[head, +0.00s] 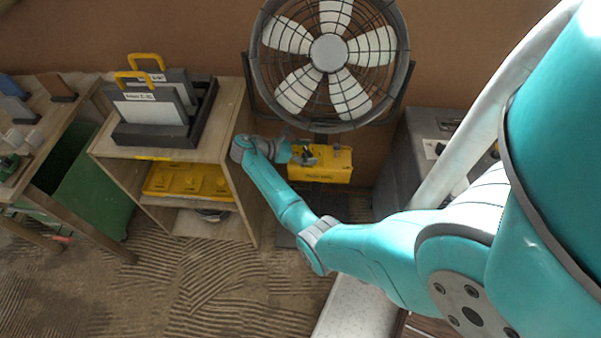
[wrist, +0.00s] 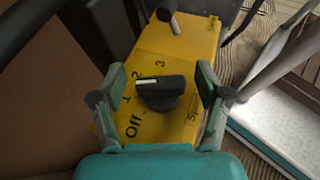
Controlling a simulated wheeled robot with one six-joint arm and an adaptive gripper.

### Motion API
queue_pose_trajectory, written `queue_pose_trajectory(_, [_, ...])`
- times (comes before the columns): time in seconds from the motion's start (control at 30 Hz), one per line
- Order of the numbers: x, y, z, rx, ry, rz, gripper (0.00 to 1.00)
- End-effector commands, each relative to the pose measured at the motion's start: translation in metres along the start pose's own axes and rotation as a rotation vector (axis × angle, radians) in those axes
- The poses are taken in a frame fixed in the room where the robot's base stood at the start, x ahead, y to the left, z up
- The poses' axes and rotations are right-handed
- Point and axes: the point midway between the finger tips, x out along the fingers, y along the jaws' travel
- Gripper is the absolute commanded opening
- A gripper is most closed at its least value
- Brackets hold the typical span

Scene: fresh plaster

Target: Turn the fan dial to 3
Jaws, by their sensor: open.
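The yellow fan control box (head: 335,170) sits below the fan (head: 329,55) in the head view. In the wrist view the box (wrist: 185,45) shows the marks Off, 1, 2 and 3. Its black dial (wrist: 168,94) has a white mark at its left end, pointing left toward the side of 1 and 2; I cannot tell exactly which. My gripper (wrist: 162,84) is open, with one finger on each side of the dial and a visible gap on both sides. In the head view my gripper (head: 300,153) is at the box's left part and hides some of it.
A wooden shelf (head: 242,185) with a dark rack of panels (head: 150,105) stands to the left. A yellow case (head: 190,182) lies inside it. A grey cabinet (head: 400,165) stands right of the fan. A white-topped surface (head: 355,310) is in front.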

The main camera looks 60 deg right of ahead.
Motion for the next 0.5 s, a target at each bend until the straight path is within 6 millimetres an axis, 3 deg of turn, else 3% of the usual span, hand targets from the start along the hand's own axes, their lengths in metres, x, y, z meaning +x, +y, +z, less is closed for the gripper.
queue_pose_trajectory(0.5, [0.0011,-0.0024,-0.0006,-0.146,0.000,0.353,0.75])
